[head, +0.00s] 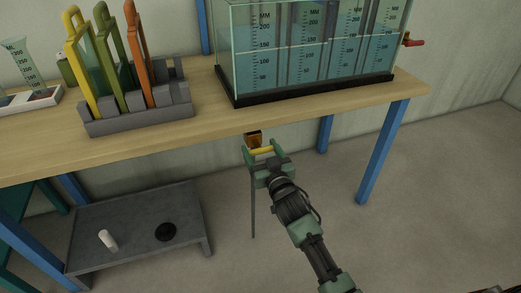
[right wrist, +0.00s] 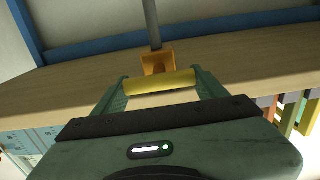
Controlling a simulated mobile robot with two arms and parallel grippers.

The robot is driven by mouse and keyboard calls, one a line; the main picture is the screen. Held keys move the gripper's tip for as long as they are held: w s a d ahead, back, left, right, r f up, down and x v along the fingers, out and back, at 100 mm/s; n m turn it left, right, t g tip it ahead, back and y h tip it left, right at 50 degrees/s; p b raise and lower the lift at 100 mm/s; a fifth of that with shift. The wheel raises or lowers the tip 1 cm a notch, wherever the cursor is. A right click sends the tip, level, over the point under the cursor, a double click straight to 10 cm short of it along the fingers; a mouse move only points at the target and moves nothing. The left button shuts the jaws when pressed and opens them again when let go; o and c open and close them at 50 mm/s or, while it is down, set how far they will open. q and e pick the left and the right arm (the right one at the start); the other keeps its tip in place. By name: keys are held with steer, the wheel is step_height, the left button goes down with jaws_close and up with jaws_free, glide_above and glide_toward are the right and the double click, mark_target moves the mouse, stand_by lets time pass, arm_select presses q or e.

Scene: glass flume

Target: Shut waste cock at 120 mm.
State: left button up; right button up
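The waste cock shows as a brass-coloured block (head: 252,139) with a yellow handle (head: 262,150), under the table's front edge. In the right wrist view the yellow handle (right wrist: 160,82) lies crosswise in front of the block (right wrist: 158,62), and a grey pipe (right wrist: 151,22) runs from the block. My right gripper (head: 263,153) has one finger at each end of the handle, seemingly touching both. The glass flume (head: 235,75) stands on the table with blue-green water and mm scales. The water's top looks near the 150 mark; I cannot read it exactly. My left gripper is out of view.
A grey rack (head: 140,121) with yellow, green and orange framed plates stands left on the wooden table (head: 200,140). A red-handled crank (head: 413,43) sticks out right of the flume. A low grey shelf (head: 135,215) holds a white cylinder (head: 107,240) and a black disc (head: 166,232). Right floor is clear.

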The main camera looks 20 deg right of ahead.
steer(key=c, duration=0.6)
steer(key=shift+c, duration=0.2)
steer(key=n+p, duration=0.1)
steer(key=n, duration=0.3)
steer(key=shift+a+p, duration=0.1)
steer(key=shift+p, duration=0.25)
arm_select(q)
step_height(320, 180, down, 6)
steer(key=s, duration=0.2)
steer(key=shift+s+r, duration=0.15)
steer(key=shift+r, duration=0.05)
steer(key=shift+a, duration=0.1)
arm_select(e)
steer(key=o, duration=1.4)
